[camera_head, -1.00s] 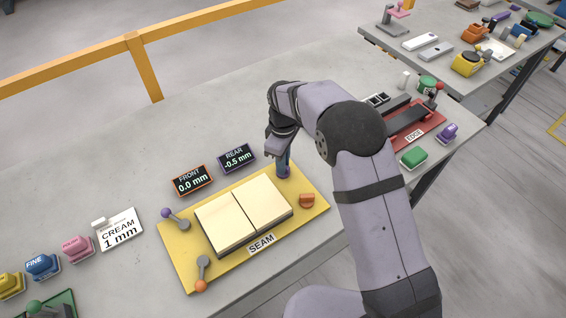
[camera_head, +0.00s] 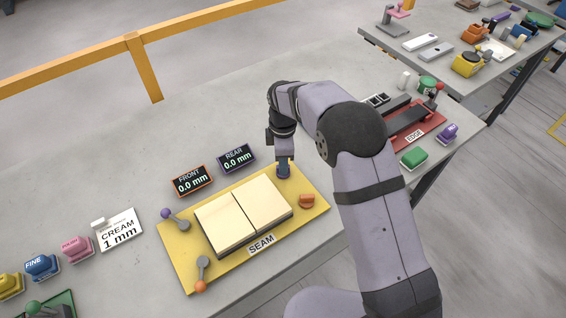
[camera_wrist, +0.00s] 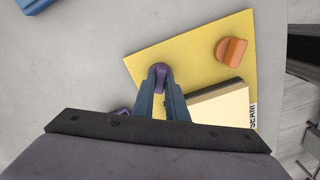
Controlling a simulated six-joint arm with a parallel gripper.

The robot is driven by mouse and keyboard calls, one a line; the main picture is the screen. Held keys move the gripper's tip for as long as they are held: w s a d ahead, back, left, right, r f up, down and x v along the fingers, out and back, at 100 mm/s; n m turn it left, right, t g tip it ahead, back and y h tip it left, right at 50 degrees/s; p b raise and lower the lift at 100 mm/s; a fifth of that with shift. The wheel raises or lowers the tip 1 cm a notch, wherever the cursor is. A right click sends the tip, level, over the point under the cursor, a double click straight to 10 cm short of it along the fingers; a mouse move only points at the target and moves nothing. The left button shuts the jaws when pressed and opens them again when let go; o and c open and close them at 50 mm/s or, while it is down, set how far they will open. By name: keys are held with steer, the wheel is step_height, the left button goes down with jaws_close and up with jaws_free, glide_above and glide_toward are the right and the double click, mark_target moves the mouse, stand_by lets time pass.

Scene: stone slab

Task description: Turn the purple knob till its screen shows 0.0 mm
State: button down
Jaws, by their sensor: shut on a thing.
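The purple knob (camera_wrist: 158,73) stands near the rear corner of the yellow SEAM board (camera_head: 180,257). My gripper (camera_head: 284,170) points down at it and is shut on it. In the wrist view my gripper's fingers (camera_wrist: 161,90) sit on both sides of the knob, and its top shows between them. The purple-framed REAR screen (camera_head: 236,158) reads 0.0 mm. The orange-framed FRONT screen (camera_head: 191,180) also reads 0.0 mm. In the head view the fingers mostly hide the knob.
Two cream slabs (camera_head: 243,214) lie side by side on the board. An orange knob (camera_head: 307,201) is close to the right of my gripper. A purple-tipped lever (camera_head: 175,217) and an orange-tipped lever (camera_head: 202,274) are on the board's left. A red EDGE fixture (camera_head: 432,138) stands behind my arm.

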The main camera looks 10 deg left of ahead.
steer(key=shift+r, duration=0.1)
steer(key=c, duration=1.8)
jaws_free()
steer(key=shift+o, duration=0.2)
steer(key=shift+r+b, duration=1.1)
steer(key=shift+r, duration=2.55)
